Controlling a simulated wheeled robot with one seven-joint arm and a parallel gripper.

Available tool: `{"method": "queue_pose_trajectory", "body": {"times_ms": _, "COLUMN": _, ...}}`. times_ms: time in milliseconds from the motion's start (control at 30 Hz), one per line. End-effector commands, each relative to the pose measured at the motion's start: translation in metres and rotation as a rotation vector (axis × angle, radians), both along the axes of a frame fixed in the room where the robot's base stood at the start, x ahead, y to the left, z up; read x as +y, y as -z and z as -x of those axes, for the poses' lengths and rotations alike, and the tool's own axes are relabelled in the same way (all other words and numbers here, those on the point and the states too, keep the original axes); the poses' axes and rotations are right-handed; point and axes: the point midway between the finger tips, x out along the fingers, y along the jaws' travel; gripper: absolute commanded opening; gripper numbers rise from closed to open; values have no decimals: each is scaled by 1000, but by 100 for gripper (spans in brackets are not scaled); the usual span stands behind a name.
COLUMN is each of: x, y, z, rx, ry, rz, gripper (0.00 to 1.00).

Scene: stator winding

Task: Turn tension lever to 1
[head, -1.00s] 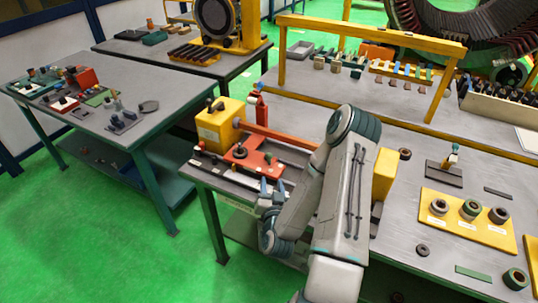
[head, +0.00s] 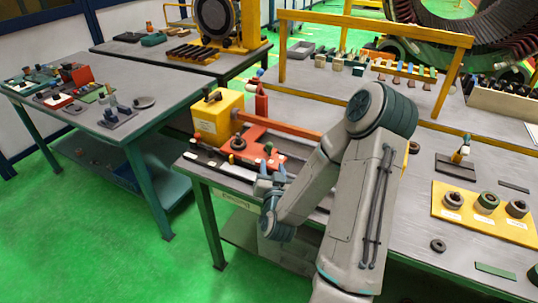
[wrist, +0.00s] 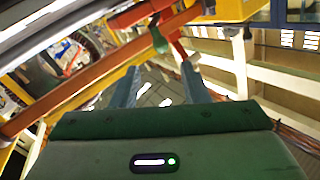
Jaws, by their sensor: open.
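A winding fixture stands at the left end of the near bench, with a yellow block (head: 217,118), an orange bar (head: 280,127) and a red-orange plate (head: 248,150). A dark round knob (head: 238,143) sits on the plate. I cannot tell for sure which part is the tension lever, and no number is readable. My gripper (head: 270,181) is at the bench's front edge, in front of the plate, apart from it. In the wrist view its two blue-grey fingers (wrist: 158,86) are spread and empty. Beyond them show a green-tipped part (wrist: 158,40) and a red arm (wrist: 181,46).
My arm covers the fixture's right end. A yellow plate (head: 447,215) with several rings lies to the right on the bench. A yellow frame (head: 375,28) spans the bench behind. Another table (head: 165,88) stands left across a green floor gap.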

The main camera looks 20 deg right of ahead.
Motion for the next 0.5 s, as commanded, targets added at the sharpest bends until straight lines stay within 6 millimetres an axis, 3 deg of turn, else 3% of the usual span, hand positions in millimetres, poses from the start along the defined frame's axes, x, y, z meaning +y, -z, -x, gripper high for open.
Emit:
{"method": "queue_pose_trajectory", "body": {"times_ms": 267, "x": 2, "y": 7, "z": -1, "rx": 4, "ry": -4, "rz": 7, "gripper": 41}}
{"method": "queue_pose_trajectory", "body": {"times_ms": 500, "x": -16, "y": 0, "z": -45, "rx": 4, "ry": -1, "rz": 0, "gripper": 41}}
